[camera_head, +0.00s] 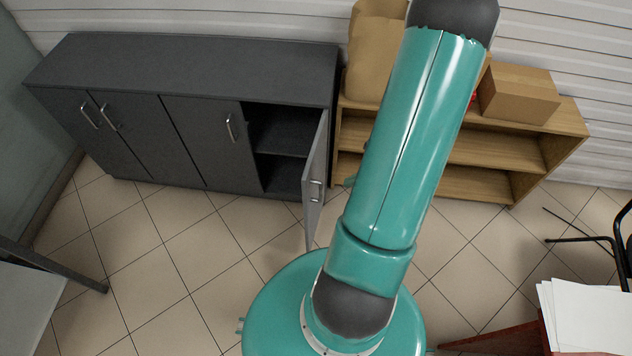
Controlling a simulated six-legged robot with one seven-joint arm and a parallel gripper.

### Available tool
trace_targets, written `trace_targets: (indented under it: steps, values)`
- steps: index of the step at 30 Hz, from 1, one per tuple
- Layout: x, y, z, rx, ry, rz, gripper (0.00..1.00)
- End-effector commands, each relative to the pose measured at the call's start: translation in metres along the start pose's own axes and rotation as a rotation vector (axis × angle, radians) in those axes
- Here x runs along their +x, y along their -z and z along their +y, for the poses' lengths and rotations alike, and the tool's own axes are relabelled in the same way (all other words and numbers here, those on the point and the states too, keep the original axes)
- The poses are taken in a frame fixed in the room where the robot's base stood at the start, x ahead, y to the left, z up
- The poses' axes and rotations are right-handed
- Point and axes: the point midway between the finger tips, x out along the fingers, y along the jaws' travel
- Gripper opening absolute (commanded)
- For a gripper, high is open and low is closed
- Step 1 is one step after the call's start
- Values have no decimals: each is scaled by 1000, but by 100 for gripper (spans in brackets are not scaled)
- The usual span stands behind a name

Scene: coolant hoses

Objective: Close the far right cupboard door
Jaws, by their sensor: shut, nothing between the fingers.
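The far right cupboard door (316,182) stands wide open on the dark grey cupboard (205,80). It is hinged at the cupboard's right end and sticks out toward me, with a metal handle (315,184) on it. The open compartment (280,135) behind it shows a shelf and looks empty. The other doors, such as the one just left of the opening (212,138), are shut. My teal arm rises through the middle of the view, just right of the open door. My gripper is not in view.
A wooden shelf unit (545,133) with cardboard boxes (518,93) stands right of the cupboard, partly hidden by my arm. A table with white papers (585,315) is at the lower right, with dark chair legs nearby. The tiled floor (150,260) before the cupboard is clear.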

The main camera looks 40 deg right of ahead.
Motion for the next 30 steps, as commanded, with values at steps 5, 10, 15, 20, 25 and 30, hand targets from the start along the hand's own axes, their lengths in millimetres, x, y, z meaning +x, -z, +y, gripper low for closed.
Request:
trace_targets:
  steps: [5,10,15,20,25,30]
  values:
    - [17,4,0,4,1,0,0]
    - [49,5,0,3,0,-1,0]
    - [84,4,0,2,-1,0,0]
    - [108,-11,-1,-3,0,0,0]
    - [121,-24,-1,-3,-1,1,0]
    - [125,-28,-1,-2,0,1,0]
